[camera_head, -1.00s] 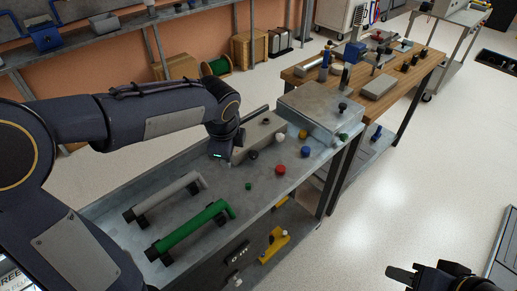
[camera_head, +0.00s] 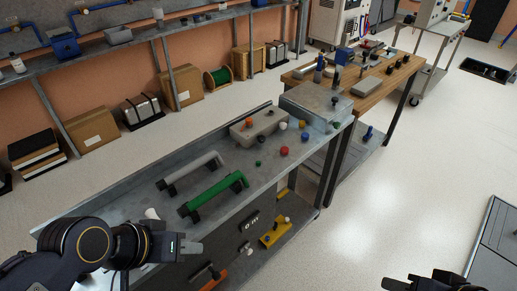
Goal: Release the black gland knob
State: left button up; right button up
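Several knobs stand on and around the grey metal bench (camera_head: 132,196). A small black knob (camera_head: 261,139) sits on the bench top in front of a grey block (camera_head: 268,121). Another black knob (camera_head: 334,101) is on top of the large grey box (camera_head: 312,102). I cannot tell which of them is the gland knob. My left gripper (camera_head: 192,247) is at the lower left, in front of the bench's near edge, well away from both knobs; its finger gap is unclear. My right gripper (camera_head: 425,284) shows only partly at the bottom right edge.
A grey handle (camera_head: 192,172) and a green handle (camera_head: 213,192) lie on the bench. Red (camera_head: 284,150), blue (camera_head: 305,137) and green (camera_head: 258,163) knobs stand near the black one. A wooden bench (camera_head: 385,82) adjoins behind.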

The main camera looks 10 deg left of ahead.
aim_at(261, 139)
jog(key=u, duration=2.15)
jog(key=l+u, duration=0.2)
jog(key=l, duration=0.2)
jog(key=k+l+u, duration=0.15)
jog(key=l, duration=0.25)
jog(key=l+u, duration=0.2)
jog(key=l, duration=0.25)
jog(key=k+l+u, duration=0.15)
jog(key=l, duration=0.2)
jog(key=k+l+u, duration=0.2)
jog(key=l, duration=0.2)
jog(key=k+l, duration=0.1)
jog(key=l, duration=0.25)
jog(key=k+l, duration=0.15)
jog(key=l, duration=0.2)
jog(key=k+l, duration=0.1)
jog(key=l, duration=0.3)
jog(key=k+l, duration=0.1)
jog(key=l, duration=0.25)
jog(key=k+l, duration=0.1)
jog(key=l, duration=0.25)
jog(key=k+l, duration=0.15)
jog(key=l, duration=0.2)
